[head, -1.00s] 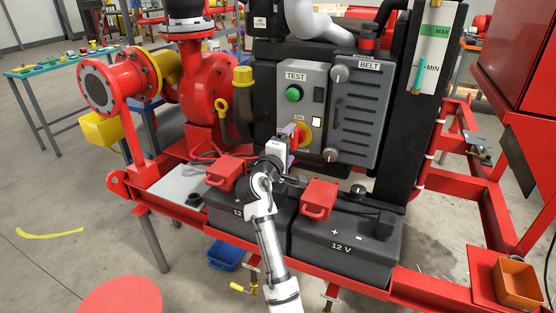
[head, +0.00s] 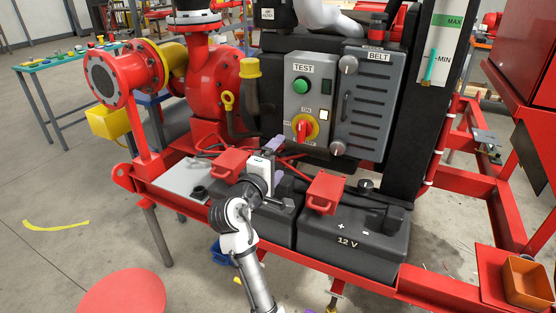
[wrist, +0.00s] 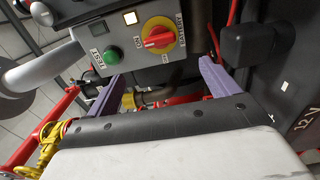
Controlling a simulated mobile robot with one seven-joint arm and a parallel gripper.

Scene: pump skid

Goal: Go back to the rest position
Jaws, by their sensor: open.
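My gripper (head: 271,150) is in front of the pump skid, above the left battery and below the control panel (head: 303,100). In the wrist view its two purple fingers (wrist: 153,88) stand wide apart with nothing between them. The panel has a green TEST button (head: 301,84) and a red rotary switch on a yellow plate (head: 305,127). In the wrist view the switch (wrist: 158,38) lies beyond the fingers, apart from them. In the head view the white wrist housing hides part of the gripper.
Two black batteries (head: 350,236) with red terminal covers (head: 325,192) sit close under and beside my arm. The red skid rail (head: 440,287) runs along the front. An orange bin (head: 527,283) is at right. Open floor (head: 70,265) lies at left.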

